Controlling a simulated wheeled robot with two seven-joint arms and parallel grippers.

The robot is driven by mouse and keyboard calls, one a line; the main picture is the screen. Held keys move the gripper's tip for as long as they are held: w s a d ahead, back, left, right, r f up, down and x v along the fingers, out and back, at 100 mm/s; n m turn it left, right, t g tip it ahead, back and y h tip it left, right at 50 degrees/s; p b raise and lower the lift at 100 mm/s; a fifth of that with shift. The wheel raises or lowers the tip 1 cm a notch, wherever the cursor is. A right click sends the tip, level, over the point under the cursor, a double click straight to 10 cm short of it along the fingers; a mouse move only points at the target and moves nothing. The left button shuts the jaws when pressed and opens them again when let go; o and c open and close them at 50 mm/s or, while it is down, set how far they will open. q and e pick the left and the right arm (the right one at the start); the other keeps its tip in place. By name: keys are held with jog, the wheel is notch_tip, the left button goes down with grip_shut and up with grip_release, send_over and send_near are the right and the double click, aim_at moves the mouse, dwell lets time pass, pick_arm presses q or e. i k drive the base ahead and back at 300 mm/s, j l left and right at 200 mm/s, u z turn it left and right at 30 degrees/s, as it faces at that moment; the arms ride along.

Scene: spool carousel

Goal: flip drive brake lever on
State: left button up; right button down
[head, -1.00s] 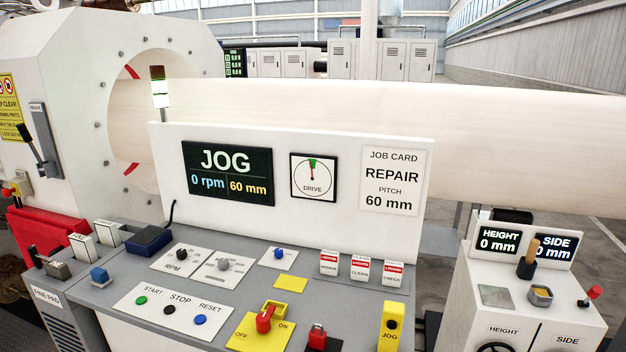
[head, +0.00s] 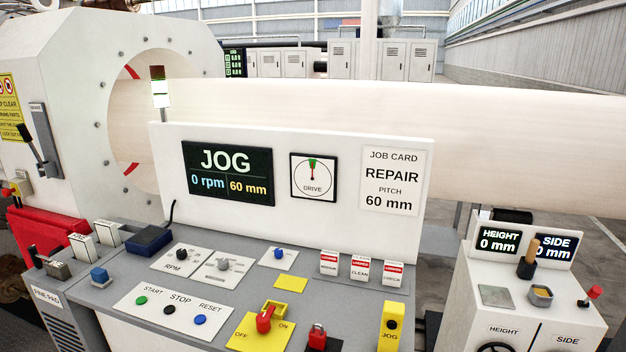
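The brake lever (head: 31,146) is on the side of the white machine housing at the far left. It is a black-handled lever under a small plate (head: 38,112) whose label seems to read BRAKE. Its handle leans up and to the left. Neither of my grippers shows in the head view. The display (head: 228,173) reads JOG, 0 rpm and 60 mm. The DRIVE dial (head: 313,177) has its needle at the green mark at the top.
The grey control desk (head: 215,290) fills the front, with buttons, knobs and a red switch (head: 265,319) on a yellow OFF/ON plate. A white side console (head: 540,315) stands at right. A large pale roll (head: 500,140) runs behind the panel. A red block (head: 45,235) sits below the lever.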

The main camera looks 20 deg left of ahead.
aim_at(22, 128)
jog(key=u, duration=2)
jog(key=i+j+z, duration=0.15)
jog(key=i+j, duration=0.2)
jog(key=i+j+z, duration=0.1)
jog(key=i+j, duration=0.25)
jog(key=i+j+z, duration=0.15)
jog(key=i+j, duration=0.25)
jog(key=i+j+z, duration=0.15)
jog(key=i+j, duration=0.3)
jog(key=i+j+z, duration=0.1)
jog(key=i+j, duration=0.2)
jog(key=j, duration=0.2)
jog(key=i+j+z, duration=0.15)
jog(key=i+j, duration=0.15)
jog(key=j, duration=0.2)
